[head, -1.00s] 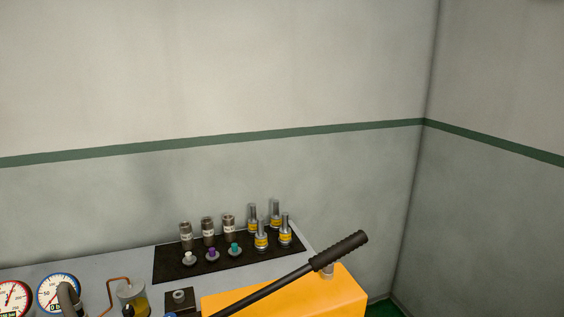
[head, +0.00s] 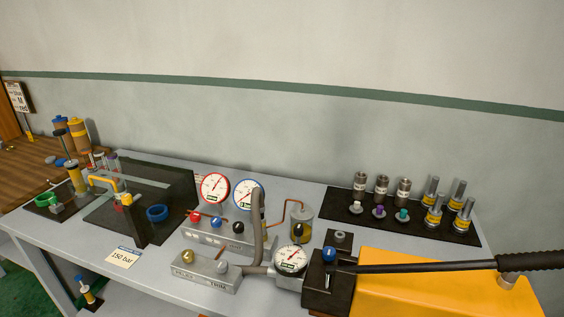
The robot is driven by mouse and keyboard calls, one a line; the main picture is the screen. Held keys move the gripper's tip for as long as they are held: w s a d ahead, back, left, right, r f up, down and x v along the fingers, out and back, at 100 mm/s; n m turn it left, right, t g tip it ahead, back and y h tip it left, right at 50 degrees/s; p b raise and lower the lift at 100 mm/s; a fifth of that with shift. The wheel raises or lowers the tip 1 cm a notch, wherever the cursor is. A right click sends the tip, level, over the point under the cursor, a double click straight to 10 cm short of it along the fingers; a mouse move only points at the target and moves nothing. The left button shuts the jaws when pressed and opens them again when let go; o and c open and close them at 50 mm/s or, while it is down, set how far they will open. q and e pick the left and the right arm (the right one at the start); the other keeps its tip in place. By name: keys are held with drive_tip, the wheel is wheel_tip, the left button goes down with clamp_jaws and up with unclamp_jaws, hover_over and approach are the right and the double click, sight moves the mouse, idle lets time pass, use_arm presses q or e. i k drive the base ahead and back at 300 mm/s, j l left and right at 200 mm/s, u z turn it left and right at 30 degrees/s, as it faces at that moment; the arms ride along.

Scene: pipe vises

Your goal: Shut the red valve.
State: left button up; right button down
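A small red knob (head: 195,216), which looks like the red valve, sits at the left end of a grey manifold block (head: 205,234) on the bench. A blue knob (head: 216,222) and a black knob (head: 238,227) stand to its right. A red-rimmed gauge (head: 214,187) and a blue-rimmed gauge (head: 247,195) rise behind them. I cannot tell from the knob whether the valve is open or shut. Neither of my grippers is in view.
A yellow pump (head: 430,283) with a long black lever (head: 430,267) fills the front right. A dark clear-walled guard box (head: 165,195) stands left of the manifold. A "150 bar" card (head: 123,257) lies near the front edge. Fittings stand on a black mat (head: 336,205).

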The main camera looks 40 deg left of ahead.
sight(195, 217)
drive_tip(key=u, duration=1.55)
